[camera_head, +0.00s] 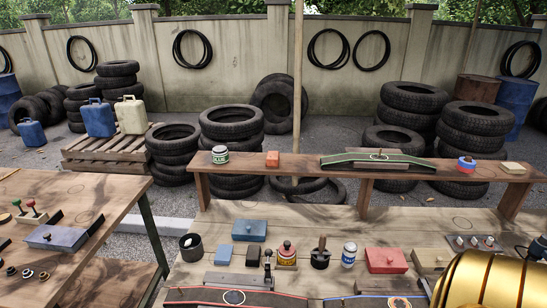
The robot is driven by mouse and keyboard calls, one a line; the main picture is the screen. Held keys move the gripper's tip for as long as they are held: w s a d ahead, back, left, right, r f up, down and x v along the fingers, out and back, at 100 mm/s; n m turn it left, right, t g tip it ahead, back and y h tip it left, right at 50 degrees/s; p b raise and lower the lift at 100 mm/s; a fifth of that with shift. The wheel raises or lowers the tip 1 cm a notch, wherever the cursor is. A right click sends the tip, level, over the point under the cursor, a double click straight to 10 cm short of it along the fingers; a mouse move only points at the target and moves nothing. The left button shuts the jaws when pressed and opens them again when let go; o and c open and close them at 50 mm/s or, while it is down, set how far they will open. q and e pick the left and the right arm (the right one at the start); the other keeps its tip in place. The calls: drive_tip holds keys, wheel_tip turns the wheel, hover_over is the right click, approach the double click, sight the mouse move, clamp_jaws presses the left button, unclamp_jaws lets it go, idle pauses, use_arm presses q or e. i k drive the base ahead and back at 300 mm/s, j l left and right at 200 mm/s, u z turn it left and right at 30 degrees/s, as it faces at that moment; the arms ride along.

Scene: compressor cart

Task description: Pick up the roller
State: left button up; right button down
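No roller can be told for certain at this size. A small dark upright tool (267,264) stands on the near bench (340,218) and could be it, but its shape is too small to read. To its right are a red-and-yellow jar (287,254) and a dark pot with an upright handle (320,254). Two more handled tools, with green and red tops (30,206), stand on the left table (95,190). Neither of my grippers is in view.
The near bench also holds a blue box (249,231), a white-and-blue can (349,254) and a red box (386,261). A raised shelf (300,170) runs behind. A shiny gold ribbed body (490,282) blocks the bottom right corner. Tyre stacks (232,124) stand beyond.

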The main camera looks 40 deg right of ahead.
sight(323, 239)
drive_tip(key=l+z, duration=0.1)
drive_tip(key=z, duration=1.75)
